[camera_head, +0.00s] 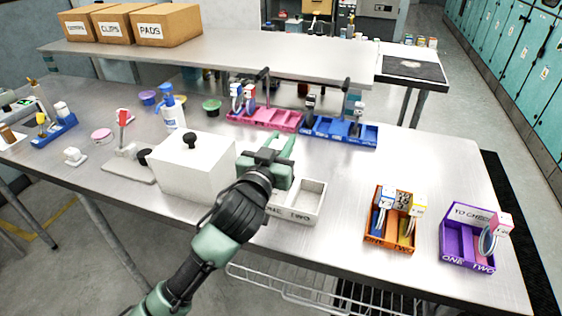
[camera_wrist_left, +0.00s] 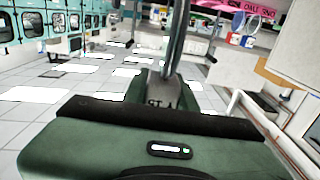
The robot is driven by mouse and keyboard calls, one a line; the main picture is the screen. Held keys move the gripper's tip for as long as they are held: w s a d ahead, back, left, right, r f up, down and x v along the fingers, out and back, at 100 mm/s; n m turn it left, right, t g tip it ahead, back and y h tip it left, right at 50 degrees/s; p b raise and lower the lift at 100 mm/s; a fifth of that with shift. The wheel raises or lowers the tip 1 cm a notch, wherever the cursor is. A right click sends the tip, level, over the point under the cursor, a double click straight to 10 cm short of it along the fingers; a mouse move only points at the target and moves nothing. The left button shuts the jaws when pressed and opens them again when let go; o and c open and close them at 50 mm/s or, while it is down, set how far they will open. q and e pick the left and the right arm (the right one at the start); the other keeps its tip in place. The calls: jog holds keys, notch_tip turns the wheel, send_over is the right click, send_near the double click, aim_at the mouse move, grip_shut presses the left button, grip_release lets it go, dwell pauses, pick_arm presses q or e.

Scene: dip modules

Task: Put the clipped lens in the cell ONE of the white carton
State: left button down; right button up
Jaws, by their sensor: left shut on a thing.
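The white carton (camera_head: 312,203) stands on the table at mid-right, with ONE and TWO on its front. Its right cell is open and looks empty; my arm and gripper cover most of its left cell. My left gripper (camera_head: 275,148) is over the carton's left part and far side, shut on the clipped lens. In the left wrist view, a grey clip with dark lettering (camera_wrist_left: 162,92) and a metallic upright (camera_wrist_left: 175,40) show beyond the green gripper body. The held piece is hidden in the head view. My right gripper is not in view.
A white box with a black knob (camera_head: 190,168) stands close left of the carton. Pink (camera_head: 265,120) and blue (camera_head: 340,132) trays lie behind. An orange tray (camera_head: 390,235) and a purple TO CHECK tray (camera_head: 467,238) stand right. Table between carton and orange tray is clear.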

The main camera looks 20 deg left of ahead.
pick_arm(q)
notch_tip(320, 180, down, 5)
jog(key=shift+f, duration=0.2)
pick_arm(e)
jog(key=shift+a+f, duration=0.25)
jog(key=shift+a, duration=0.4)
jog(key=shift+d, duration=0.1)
pick_arm(q)
jog(key=shift+f+b, duration=0.15)
jog(key=shift+b, duration=0.2)
jog(key=c, duration=1.1)
grip_release()
jog(key=shift+c, duration=0.2)
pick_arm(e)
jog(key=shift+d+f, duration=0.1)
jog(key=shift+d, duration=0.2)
